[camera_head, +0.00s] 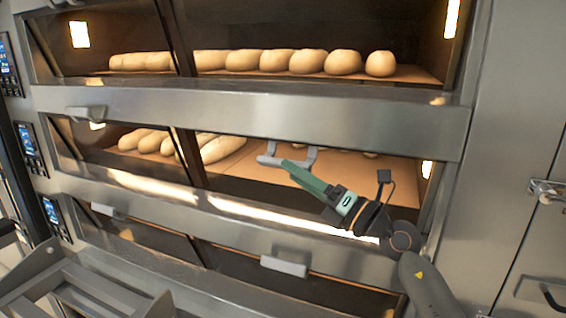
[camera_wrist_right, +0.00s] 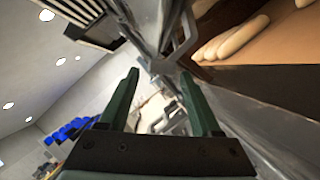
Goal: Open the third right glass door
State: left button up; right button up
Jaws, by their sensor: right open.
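In the head view, the deck oven has glass doors in left and right pairs. The middle visible deck's right glass door (camera_head: 265,185) has a grey bar handle (camera_head: 270,161) on two short brackets. My right gripper (camera_head: 291,168) reaches in from the lower right, with its green fingertips at this handle. I cannot tell whether the fingers touch the handle. The door's exact angle is unclear. My left gripper is not in view.
Loaves (camera_head: 295,61) lie in the upper deck, and more bread (camera_head: 222,148) lies in the middle deck. The lower right door has a handle (camera_head: 284,266) below my gripper. A latched metal door (camera_head: 530,210) is at the right. Grey metal framework (camera_head: 75,285) fills the lower left.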

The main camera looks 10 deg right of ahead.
jog(key=shift+x, duration=2)
jog(key=shift+c, duration=0.3)
grip_shut()
